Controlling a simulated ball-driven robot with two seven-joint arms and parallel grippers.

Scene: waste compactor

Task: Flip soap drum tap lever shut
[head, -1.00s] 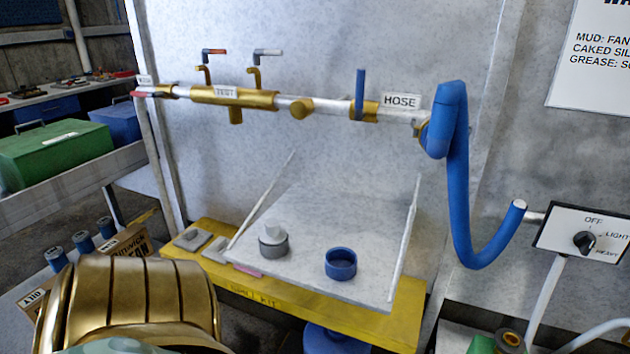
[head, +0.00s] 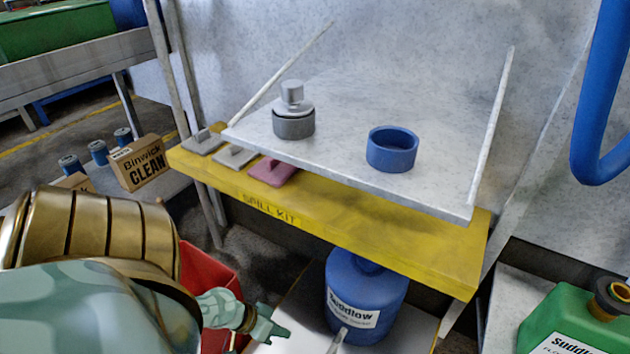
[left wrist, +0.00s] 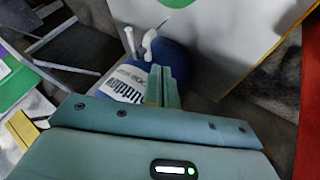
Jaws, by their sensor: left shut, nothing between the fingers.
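The soap drum (head: 368,290) is blue with a white "Suddlow" label and stands under the yellow shelf. Its white tap (head: 337,341) shows only in part at the bottom of the head view. In the left wrist view the drum (left wrist: 187,68) lies beyond my fingers, with the white tap and its lever (left wrist: 149,42) just past the fingertips. Whether the lever is open or shut I cannot tell. My left gripper (head: 276,332) is shut and empty, left of the drum in the head view; its fingers (left wrist: 160,72) also show in the left wrist view. My right gripper is out of view.
The yellow spill-kit shelf (head: 385,249) overhangs the drum. Above it a sloped board (head: 345,110) carries a grey pot (head: 294,124) and a blue ring (head: 392,151). A red bin (head: 208,268) is behind my left arm. A green canister (head: 570,315) stands at the right.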

